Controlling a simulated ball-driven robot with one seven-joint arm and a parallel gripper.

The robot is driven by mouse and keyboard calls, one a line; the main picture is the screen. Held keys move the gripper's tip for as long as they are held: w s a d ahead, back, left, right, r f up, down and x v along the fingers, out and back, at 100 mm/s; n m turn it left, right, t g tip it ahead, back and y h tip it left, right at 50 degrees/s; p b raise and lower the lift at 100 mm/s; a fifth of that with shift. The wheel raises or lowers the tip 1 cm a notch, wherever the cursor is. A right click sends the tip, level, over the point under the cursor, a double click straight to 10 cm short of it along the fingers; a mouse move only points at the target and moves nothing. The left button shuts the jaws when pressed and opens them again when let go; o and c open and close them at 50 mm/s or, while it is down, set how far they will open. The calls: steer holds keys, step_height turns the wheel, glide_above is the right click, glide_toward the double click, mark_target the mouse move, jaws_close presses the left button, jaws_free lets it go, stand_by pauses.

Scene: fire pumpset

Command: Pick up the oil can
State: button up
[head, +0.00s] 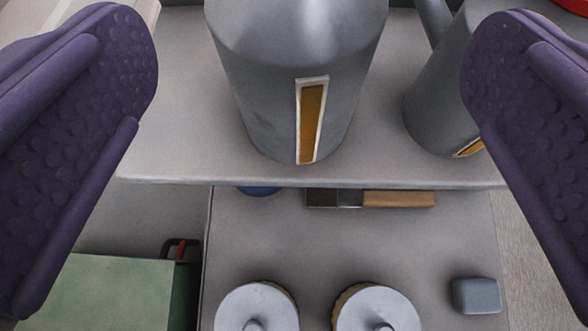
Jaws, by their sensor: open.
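A grey metal oil can (265,105) with a narrow amber sight window stands upright on a pale grey shelf (180,150). Its top is cut off by the upper picture edge. A second similar grey can (425,105) stands to its right, partly hidden behind my right finger. I cannot tell which of the two the task means. My gripper (310,75) is open, with a purple padded finger on each side of the picture. The first can shows between the fingers, with clear space on both sides. Neither finger visibly touches it.
Below the shelf's front edge lies a lower surface with two round grey-topped parts (255,305), a small grey block (476,295) and a brown-handled object (398,199). A green box (110,290) is at lower left. Something red (555,4) shows at top right.

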mark_target(295, 12)
steer(key=x, duration=0.2)
steer(key=f+b+x, duration=0.1)
steer(key=x, duration=0.1)
steer(key=b+x, duration=0.1)
steer(key=x, duration=0.2)
steer(key=shift+s+a+f, duration=0.2)
steer(key=shift+s+a, duration=0.05)
steer(key=shift+s, duration=0.05)
steer(key=shift+w+f, duration=0.1)
steer(key=shift+w, duration=0.4)
steer(key=c, duration=1.1)
steer(key=shift+c, duration=0.9)
steer(key=shift+r, duration=0.25)
